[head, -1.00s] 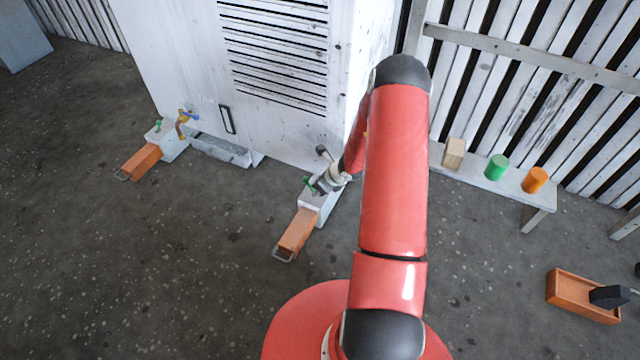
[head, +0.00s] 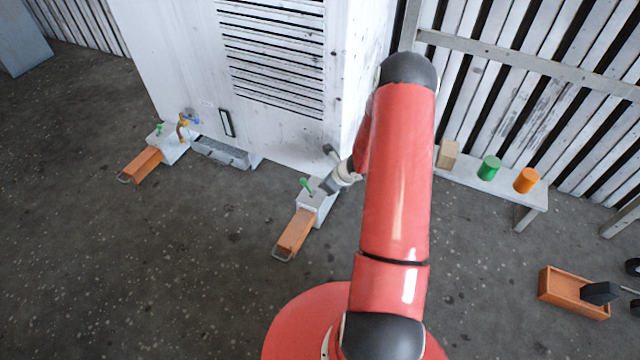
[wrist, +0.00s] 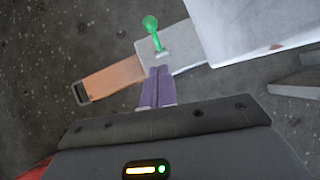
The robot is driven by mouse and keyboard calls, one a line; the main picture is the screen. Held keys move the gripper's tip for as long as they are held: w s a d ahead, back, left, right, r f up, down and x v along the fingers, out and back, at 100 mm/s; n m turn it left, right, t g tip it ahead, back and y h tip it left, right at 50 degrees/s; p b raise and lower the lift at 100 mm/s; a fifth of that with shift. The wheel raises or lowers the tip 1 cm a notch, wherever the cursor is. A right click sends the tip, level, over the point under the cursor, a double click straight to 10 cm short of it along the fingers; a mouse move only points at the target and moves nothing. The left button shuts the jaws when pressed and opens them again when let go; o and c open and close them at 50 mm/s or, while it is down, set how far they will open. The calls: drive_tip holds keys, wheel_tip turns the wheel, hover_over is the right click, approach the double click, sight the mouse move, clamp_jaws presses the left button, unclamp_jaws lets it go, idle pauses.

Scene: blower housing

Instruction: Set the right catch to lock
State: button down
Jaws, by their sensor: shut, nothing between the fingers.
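The right catch is a green lever with a rounded knob (head: 306,186) on top of the right grey block (head: 313,206). It also shows in the wrist view (wrist: 151,27), its knob end pointing away from my fingers, its foot on a pale plate. My gripper (head: 326,187) is just right of the lever in the head view. In the wrist view its purple fingers (wrist: 158,72) are together and empty, their tips over the block close to the lever's foot. I cannot tell whether they touch the block. No lock marking is readable.
An orange handle piece (head: 295,234) sticks out from the right block. A similar left block (head: 172,147) has its own green catch and a yellow-and-blue tap-like part. The white louvred housing (head: 270,120) stands behind. A bench (head: 500,195) and orange tray (head: 570,291) are to the right.

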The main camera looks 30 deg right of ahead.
wheel_tip(320, 180, up, 9)
drive_tip(key=s+p, duration=0.1)
drive_tip(key=s, duration=0.1)
drive_tip(key=shift+s+d+r, duration=0.15)
drive_tip(key=shift+s+r, duration=0.05)
drive_tip(key=shift+s, duration=0.1)
drive_tip(key=s+a+r+n, duration=0.2)
drive_tip(key=a+r+n, duration=0.35)
drive_tip(key=r, duration=0.25)
drive_tip(key=s+a+r+n+g+y, duration=0.1)
drive_tip(key=s+a+r+n, duration=0.1)
drive_tip(key=a+r+n, duration=0.5)
drive_tip(key=s+a+r+n, duration=0.25)
drive_tip(key=r+n, duration=0.25)
drive_tip(key=r, duration=0.4)
drive_tip(key=s+r+n+h, duration=0.1)
drive_tip(key=s+r+n, duration=0.2)
drive_tip(key=s, duration=0.3)
drive_tip(key=s+a+r+n+h, duration=0.1)
drive_tip(key=s+r+n, duration=0.2)
drive_tip(key=s+n, duration=0.2)
drive_tip(key=s+a+r+n+h, duration=0.1)
drive_tip(key=s+r+n, duration=0.2)
drive_tip(key=s+n, duration=0.2)
drive_tip(key=shift+s+r+h+p, duration=0.3)
drive_tip(key=shift+s+h+p, duration=0.15)
drive_tip(key=shift+s, duration=0.8)
